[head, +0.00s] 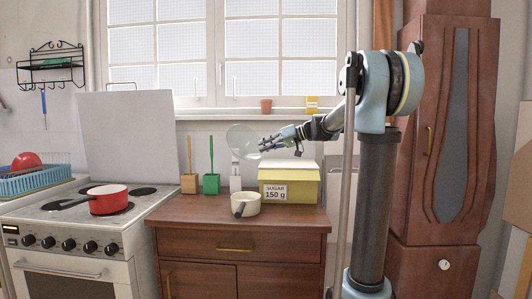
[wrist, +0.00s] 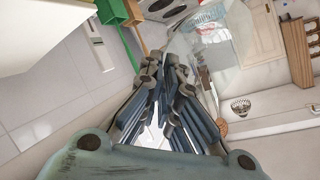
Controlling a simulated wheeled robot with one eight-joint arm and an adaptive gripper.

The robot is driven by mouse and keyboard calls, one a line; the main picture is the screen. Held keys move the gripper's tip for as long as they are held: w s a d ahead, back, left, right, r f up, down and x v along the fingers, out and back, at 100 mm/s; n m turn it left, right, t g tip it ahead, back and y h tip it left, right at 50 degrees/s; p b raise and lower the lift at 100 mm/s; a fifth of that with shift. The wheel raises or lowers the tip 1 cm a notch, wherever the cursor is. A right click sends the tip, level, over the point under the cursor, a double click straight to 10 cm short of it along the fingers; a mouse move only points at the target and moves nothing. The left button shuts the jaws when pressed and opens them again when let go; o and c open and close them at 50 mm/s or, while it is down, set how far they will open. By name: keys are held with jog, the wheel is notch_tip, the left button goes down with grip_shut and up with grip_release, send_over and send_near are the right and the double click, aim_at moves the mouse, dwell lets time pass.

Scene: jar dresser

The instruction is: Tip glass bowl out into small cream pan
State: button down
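The clear glass bowl (head: 243,139) is in the air above the dresser, turned on its side so that its round face shows in the head view. My gripper (head: 264,144) is at its right edge and appears shut on its rim. In the wrist view my gripper's fingers (wrist: 168,78) meet the bowl's see-through wall (wrist: 208,40). I cannot make out any contents in the bowl. The small cream pan (head: 249,204), with a dark handle, stands on the dresser top below the bowl, apart from it.
A yellow sugar box (head: 306,190) stands right of the pan on the dresser (head: 190,209). Green (head: 211,183) and orange (head: 189,183) holders with upright handles stand left. A narrow whitish upright thing (head: 236,178) is behind the pan. A red pan (head: 108,202) sits on the stove.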

jog(key=w+a+r+m+g+h, duration=0.3)
jog(key=r+g+h, duration=0.2)
jog(key=r+h, duration=0.2)
jog(key=shift+w+a+r+g+h, duration=0.15)
jog(key=shift+a+r+g+h, duration=0.2)
jog(key=shift+r, duration=0.4)
jog(key=shift+d, duration=0.1)
dwell(0.4)
